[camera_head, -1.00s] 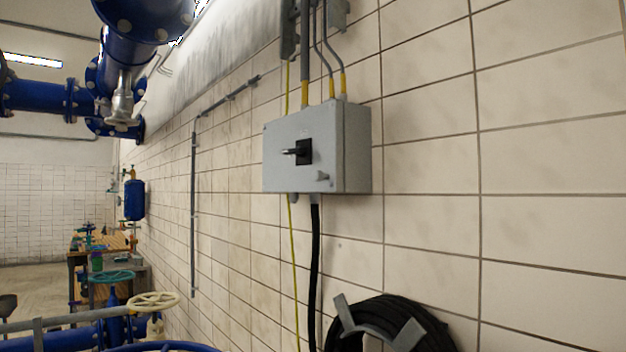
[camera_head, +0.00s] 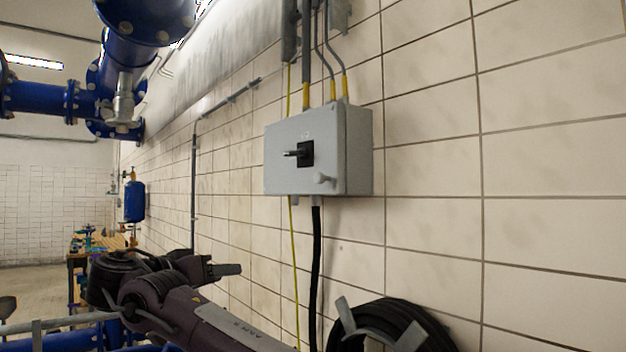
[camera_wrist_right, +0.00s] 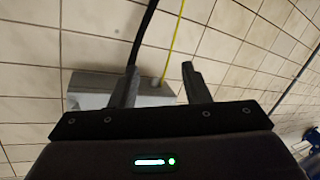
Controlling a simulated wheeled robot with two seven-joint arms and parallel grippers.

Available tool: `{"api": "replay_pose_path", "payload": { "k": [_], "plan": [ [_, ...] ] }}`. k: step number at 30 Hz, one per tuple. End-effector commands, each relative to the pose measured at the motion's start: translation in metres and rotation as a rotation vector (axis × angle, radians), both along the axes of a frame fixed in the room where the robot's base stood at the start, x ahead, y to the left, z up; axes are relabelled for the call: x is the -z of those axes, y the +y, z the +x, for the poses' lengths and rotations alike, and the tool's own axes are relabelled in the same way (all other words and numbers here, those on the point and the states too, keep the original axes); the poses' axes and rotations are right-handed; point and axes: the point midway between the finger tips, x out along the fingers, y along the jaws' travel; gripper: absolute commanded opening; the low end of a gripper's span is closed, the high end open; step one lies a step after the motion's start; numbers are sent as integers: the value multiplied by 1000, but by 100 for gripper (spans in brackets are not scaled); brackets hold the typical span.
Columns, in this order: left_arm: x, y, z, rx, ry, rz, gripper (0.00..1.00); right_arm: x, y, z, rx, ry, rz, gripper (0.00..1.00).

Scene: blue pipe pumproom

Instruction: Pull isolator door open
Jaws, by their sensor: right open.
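The isolator (camera_head: 316,150) is a light grey box on the tiled wall, right of centre in the head view. Its door is shut. A black rotary switch (camera_head: 305,153) with a projecting handle sits on its front, and a small grey knob (camera_head: 324,179) is at the lower right. My right gripper (camera_head: 232,270) is below and left of the isolator, apart from it. In the right wrist view my right gripper (camera_wrist_right: 158,85) has its two fingers spread and nothing between them touches them; the isolator (camera_wrist_right: 95,90) shows beyond them. My left gripper is not in view.
A black cable (camera_head: 315,260) and a yellow-green wire (camera_head: 295,250) hang below the isolator. A coiled black hose (camera_head: 400,318) hangs on a wall bracket at lower right. Blue pipes (camera_head: 125,60) run at upper left. A workbench (camera_head: 85,248) stands far left.

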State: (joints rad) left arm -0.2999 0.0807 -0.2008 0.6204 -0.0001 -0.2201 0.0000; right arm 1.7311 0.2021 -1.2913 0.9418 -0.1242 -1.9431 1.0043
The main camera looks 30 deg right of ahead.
Motion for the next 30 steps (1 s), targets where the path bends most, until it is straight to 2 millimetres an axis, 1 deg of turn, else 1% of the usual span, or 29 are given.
{"api": "replay_pose_path", "payload": {
  "k": [1,2,3,6,9,12,14,17,23,27,30],
  "plan": [
    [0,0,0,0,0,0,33,-46,-20,-12,79,-91,-15,43],
    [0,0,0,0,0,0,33,-67,-30,-19,119,-137,-20,43],
    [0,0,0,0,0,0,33,-92,-43,-30,168,-192,-26,43],
    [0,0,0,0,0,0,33,-141,-67,-55,267,-306,-31,43],
    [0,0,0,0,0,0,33,-169,-81,-72,325,-374,-33,43],
    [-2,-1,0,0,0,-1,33,-180,-89,-80,348,-401,-34,43],
    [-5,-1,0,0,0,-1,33,-183,-94,-80,352,-404,-34,43],
    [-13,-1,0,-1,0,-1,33,-184,-107,-79,351,-401,-33,43],
    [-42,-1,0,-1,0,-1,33,-186,-144,-76,349,-397,-33,43],
    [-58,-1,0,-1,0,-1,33,-185,-154,-74,347,-398,-33,43],
    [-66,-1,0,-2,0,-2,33,-184,-159,-74,346,-399,-32,43]
  ]
}}
